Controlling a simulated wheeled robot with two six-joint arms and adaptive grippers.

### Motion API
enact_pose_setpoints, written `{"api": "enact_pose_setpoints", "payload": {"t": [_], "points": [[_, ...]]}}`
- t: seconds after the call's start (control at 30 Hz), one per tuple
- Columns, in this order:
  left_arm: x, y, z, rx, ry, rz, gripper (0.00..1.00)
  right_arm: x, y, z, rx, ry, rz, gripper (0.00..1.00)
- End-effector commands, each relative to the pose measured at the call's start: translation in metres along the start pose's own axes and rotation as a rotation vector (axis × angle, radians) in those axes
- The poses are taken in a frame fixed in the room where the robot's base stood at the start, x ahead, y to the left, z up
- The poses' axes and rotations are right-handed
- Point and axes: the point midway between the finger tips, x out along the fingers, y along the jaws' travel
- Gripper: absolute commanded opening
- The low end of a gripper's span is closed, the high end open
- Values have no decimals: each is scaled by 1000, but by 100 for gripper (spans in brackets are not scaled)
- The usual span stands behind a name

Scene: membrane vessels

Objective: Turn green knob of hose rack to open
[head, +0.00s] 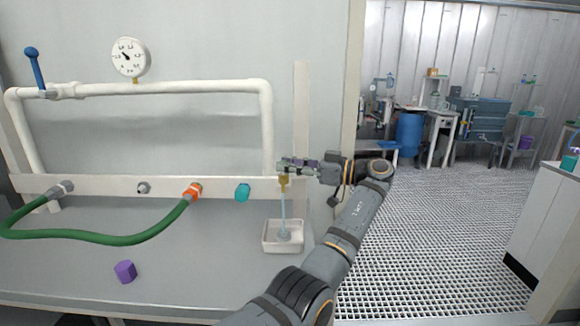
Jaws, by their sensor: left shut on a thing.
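The hose rack (90,186) is a white rail with white pipes above it against the wall. A brass tap (284,183) is at its right end. My left gripper (286,164) reaches in from the right and is shut at the top of this tap, on what appears to be the green knob, which its fingers mostly hide. A thin pale blue stream (283,208) runs from the tap down into a white tray (270,246). My right gripper is out of view.
A green hose (110,238) loops to an orange coupling (193,191). A teal cap (242,192) is on the rail. A purple cap (125,271) lies on the bench. A gauge (130,57) and blue lever (35,68) are above. Grated floor lies open at right.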

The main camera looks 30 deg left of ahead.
Motion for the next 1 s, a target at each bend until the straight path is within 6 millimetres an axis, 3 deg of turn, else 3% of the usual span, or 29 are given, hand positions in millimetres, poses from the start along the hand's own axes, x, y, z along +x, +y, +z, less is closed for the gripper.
{"api": "enact_pose_setpoints", "payload": {"t": [0.4,0.43,0.57,0.87,1.0], "points": [[1,0,1,1,-1,-7,0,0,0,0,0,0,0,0],[1,0,1,1,-1,-7,31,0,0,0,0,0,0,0],[0,0,1,1,-1,-6,49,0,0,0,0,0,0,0],[0,0,-1,0,-1,-5,50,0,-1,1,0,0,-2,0],[0,0,-17,-3,-1,-5,50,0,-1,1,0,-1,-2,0]]}}
